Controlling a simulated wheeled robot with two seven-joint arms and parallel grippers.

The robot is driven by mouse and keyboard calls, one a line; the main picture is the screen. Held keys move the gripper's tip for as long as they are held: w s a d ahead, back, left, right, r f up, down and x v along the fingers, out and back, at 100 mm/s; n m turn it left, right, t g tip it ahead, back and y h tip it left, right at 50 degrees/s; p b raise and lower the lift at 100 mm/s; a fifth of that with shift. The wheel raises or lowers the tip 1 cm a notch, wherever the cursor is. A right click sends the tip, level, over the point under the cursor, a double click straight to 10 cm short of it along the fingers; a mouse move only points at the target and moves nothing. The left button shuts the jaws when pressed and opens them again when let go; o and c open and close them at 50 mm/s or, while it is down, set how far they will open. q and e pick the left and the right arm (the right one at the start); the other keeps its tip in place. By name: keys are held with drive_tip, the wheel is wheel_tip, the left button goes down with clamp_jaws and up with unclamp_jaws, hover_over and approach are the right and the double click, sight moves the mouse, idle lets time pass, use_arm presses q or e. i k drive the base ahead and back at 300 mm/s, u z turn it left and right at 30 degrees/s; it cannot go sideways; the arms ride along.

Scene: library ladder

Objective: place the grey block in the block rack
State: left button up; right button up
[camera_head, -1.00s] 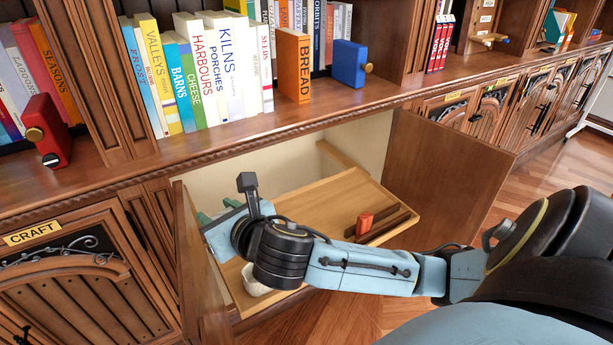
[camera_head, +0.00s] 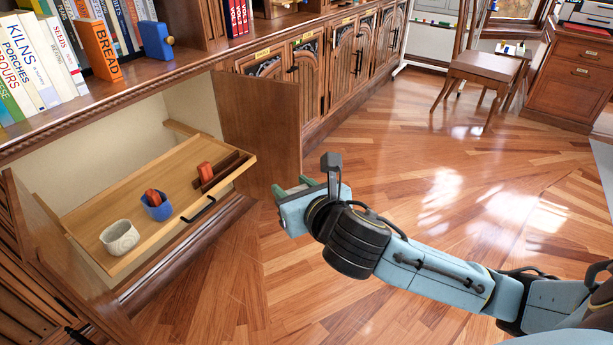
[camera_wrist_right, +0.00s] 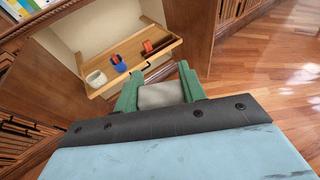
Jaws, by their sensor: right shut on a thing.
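My right gripper (camera_head: 290,190) is in front of the open cupboard, over the floor, with its green fingers pointing left. In the right wrist view, the fingers (camera_wrist_right: 160,92) are shut on the grey block (camera_wrist_right: 160,96). The rack also shows in the right wrist view (camera_wrist_right: 160,47), well beyond the fingertips. My left gripper is not in view.
A blue cup (camera_head: 157,210) holding a red-orange block and a whitish cup (camera_head: 119,238) stand on the tray's left part. An open cupboard door (camera_head: 262,130) stands right of the tray. The shelf edge (camera_head: 110,107) runs above. The floor (camera_head: 400,160) to the right is clear.

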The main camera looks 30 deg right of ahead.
sight(235, 165)
drive_tip(key=z, duration=3.65)
drive_tip(key=i, duration=0.1)
drive_tip(key=u, duration=2.95)
drive_tip(key=i, duration=1.35)
drive_tip(key=u, duration=1.1)
drive_tip(key=i, duration=0.45)
drive_tip(key=u, duration=0.4)
